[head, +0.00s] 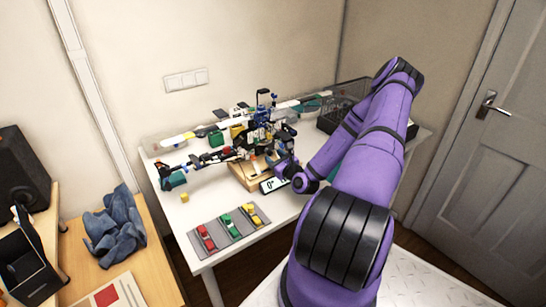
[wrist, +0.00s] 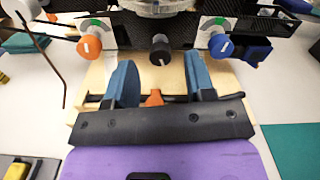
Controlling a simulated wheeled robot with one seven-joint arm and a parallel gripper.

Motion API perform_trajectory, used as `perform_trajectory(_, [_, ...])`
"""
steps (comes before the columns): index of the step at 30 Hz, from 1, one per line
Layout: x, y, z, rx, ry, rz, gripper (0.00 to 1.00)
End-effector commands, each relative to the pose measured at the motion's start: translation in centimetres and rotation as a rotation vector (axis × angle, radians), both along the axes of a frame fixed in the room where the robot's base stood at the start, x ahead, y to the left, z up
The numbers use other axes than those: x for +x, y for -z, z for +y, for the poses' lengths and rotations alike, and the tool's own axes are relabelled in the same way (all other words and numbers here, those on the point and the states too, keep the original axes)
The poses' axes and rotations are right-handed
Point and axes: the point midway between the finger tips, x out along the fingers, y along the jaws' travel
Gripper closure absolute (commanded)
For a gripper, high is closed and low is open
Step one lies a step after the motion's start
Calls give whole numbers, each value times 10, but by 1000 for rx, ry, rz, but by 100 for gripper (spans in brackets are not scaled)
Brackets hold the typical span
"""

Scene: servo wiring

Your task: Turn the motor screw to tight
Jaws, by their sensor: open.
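I cannot tell which one is the motor screw. My gripper (wrist: 158,70) is open, its two blue fingers apart with the dark knob near the gap between their tips. No contact is visible. In the head view my gripper (head: 289,172) is at the front of the dark assembly (head: 262,128), largely hidden by my arm.
A wooden base (head: 246,178) and a small panel reading "0°" (head: 273,184) are beside my gripper. A grey mat (head: 230,230) with red, green and yellow toy pieces lies at the table's front. A yellow block (head: 184,197) is left. A dark mesh bin (head: 340,105) stands behind my arm.

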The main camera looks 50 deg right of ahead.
Motion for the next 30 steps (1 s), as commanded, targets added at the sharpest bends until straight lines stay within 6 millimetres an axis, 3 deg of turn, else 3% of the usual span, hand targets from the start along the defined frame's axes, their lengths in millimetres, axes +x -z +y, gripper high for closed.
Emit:
perform_trajectory(6, [13,0,-4,0,1,0,50])
perform_trajectory(14, [14,0,-4,1,1,1,50])
perform_trajectory(21, [14,0,-4,1,1,1,100])
perform_trajectory(30, [14,0,-4,94,0,-21,100])
